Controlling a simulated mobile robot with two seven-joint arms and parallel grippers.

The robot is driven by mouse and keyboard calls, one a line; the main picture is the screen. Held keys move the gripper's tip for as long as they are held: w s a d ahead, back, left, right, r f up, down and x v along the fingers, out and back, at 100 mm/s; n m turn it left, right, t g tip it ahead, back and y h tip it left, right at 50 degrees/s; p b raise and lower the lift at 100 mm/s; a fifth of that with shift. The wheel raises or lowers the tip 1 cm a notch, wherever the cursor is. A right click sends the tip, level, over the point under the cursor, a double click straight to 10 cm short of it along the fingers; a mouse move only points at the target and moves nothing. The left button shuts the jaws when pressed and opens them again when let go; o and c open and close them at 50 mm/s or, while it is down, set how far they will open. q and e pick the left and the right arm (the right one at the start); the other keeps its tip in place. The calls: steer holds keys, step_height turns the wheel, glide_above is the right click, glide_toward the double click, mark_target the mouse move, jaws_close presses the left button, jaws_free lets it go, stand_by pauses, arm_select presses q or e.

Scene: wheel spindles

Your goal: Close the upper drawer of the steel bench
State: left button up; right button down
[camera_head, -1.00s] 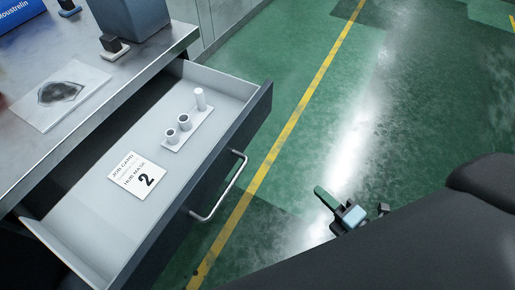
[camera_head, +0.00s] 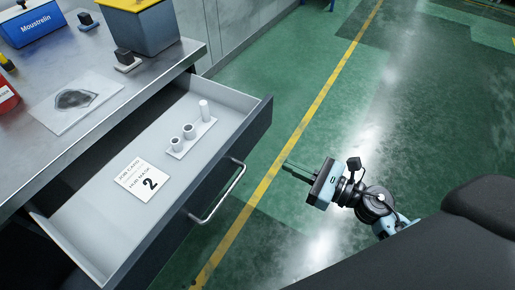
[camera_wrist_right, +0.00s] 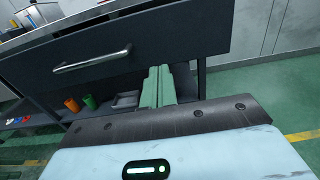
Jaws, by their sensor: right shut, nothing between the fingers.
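The upper drawer (camera_head: 262,122) of the steel bench (camera_head: 130,88) stands pulled out, its dark front facing right and its light inside open to view. A curved metal handle (camera_head: 222,195) is on its front; the handle also shows in the right wrist view (camera_wrist_right: 92,61). My right gripper (camera_head: 288,166) is shut and empty, to the right of the drawer front and apart from it, fingers pointing toward it. In the right wrist view its fingers (camera_wrist_right: 158,82) show in front of the drawer's lower edge. My left gripper is out of view.
The drawer holds a job card (camera_head: 143,180) marked 2 and a small grey block with cylinders (camera_head: 190,138). On the benchtop are a blue Moustrelin box (camera_head: 32,27), a grey-and-yellow bin (camera_head: 140,25) and a sheet (camera_head: 76,99). Green floor (camera_head: 400,110) right of the drawer is clear.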

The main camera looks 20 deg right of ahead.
mark_target(246, 146)
steer(key=p+x, duration=0.1)
steer(key=x, duration=0.7)
steer(key=shift+w+a, duration=0.25)
steer(key=shift+w, duration=0.1)
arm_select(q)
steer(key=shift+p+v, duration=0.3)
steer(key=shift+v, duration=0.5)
arm_select(e)
steer(key=shift+w+a, duration=0.45)
steer(key=shift+w, duration=0.1)
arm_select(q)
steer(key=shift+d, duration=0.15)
arm_select(e)
steer(key=shift+a, duration=0.1)
